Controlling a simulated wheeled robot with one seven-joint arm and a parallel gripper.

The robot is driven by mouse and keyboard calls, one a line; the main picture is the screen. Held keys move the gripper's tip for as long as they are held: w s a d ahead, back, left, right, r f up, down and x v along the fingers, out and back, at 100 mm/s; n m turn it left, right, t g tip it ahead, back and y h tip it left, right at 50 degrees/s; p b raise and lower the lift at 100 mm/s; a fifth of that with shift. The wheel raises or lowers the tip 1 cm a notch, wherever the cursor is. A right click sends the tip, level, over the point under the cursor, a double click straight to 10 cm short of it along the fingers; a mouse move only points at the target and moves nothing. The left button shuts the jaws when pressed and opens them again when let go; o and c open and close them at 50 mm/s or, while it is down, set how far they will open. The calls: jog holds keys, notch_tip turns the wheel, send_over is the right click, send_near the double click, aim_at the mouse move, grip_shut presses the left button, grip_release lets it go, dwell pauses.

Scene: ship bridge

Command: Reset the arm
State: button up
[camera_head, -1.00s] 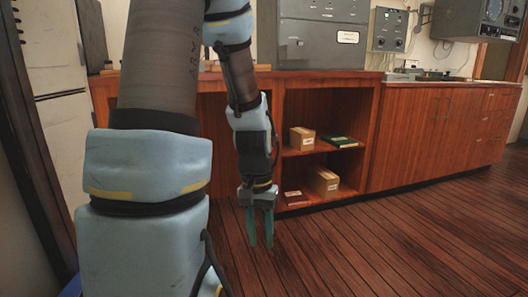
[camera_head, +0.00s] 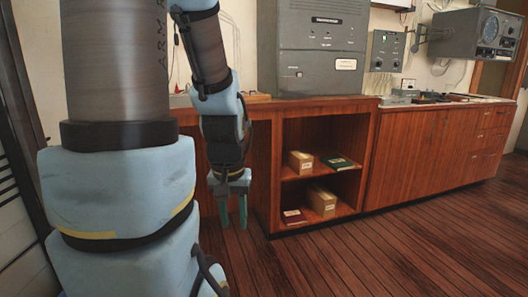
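My gripper (camera_head: 234,212) hangs at the end of my arm, left of centre in the head view, with its green fingers pointing down. It is in front of the wooden cabinet, left of the open shelves. The two fingers look slightly apart with nothing visible between them, though they are small in view and partly overlap. My upper arm fills the left side of the view and hides what is behind it.
The wooden cabinet (camera_head: 420,150) runs along the wall. Its open shelves hold an upper box (camera_head: 301,162), a lower box (camera_head: 321,201), a green book (camera_head: 337,162) and a dark red book (camera_head: 293,217). A grey console (camera_head: 320,50) stands on top. The wooden floor (camera_head: 400,250) at right is clear.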

notch_tip(320, 180, up, 13)
jog(key=p, duration=1)
jog(key=shift+p, duration=0.4)
jog(key=shift+r, duration=0.1)
